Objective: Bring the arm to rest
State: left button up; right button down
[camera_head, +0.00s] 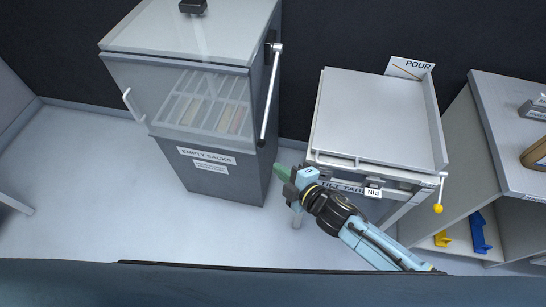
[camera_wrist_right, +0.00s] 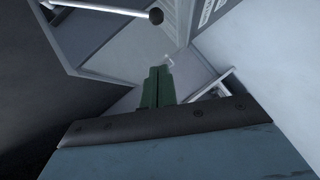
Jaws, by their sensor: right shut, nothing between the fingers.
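My right arm is light blue and black and comes in from the lower right in the head view. My right gripper (camera_head: 268,203) is in front of the hopper cabinet and left of the tilt table. In the right wrist view, its green fingers (camera_wrist_right: 158,88) lie together with nothing between them. The gripper looks clear of the hopper and the table, though the exact gap is hard to tell. My left gripper is not in either view.
The grey hopper cabinet (camera_head: 225,178) has a clear front, a handle and a side lever (camera_head: 270,95). The tilt table (camera_head: 375,120) stands right of it. A shelf unit (camera_head: 490,120) with yellow and blue items is at far right. Floor (camera_head: 90,190) at left is clear.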

jog(key=shift+s+d+r, duration=0.15)
jog(key=shift+s+d, duration=0.2)
jog(key=shift+s, duration=0.05)
dwell(0.4)
jog(key=s+d+f+m+g+h, duration=0.25)
jog(key=s+d+f+m, duration=0.35)
jog(key=f, duration=0.5)
jog(key=s+d+f+m+g+h, duration=0.1)
jog(key=s+d+f+m+h, duration=0.3)
jog(key=d+f, duration=0.55)
jog(key=s+d+f+m+g+h, duration=0.1)
jog(key=s+d+f+m+g, duration=0.1)
jog(key=s, duration=0.7)
jog(key=s+d+f+m+g+h, duration=0.1)
jog(key=s+d+f+m+g, duration=0.1)
jog(key=s+f, duration=0.4)
jog(key=s+d+f+m+g+h, duration=0.1)
jog(key=s+d+f+m, duration=0.3)
jog(key=s, duration=0.9)
jog(key=shift+m+g, duration=0.65)
jog(key=shift+m, duration=0.05)
jog(key=shift+f, duration=0.1)
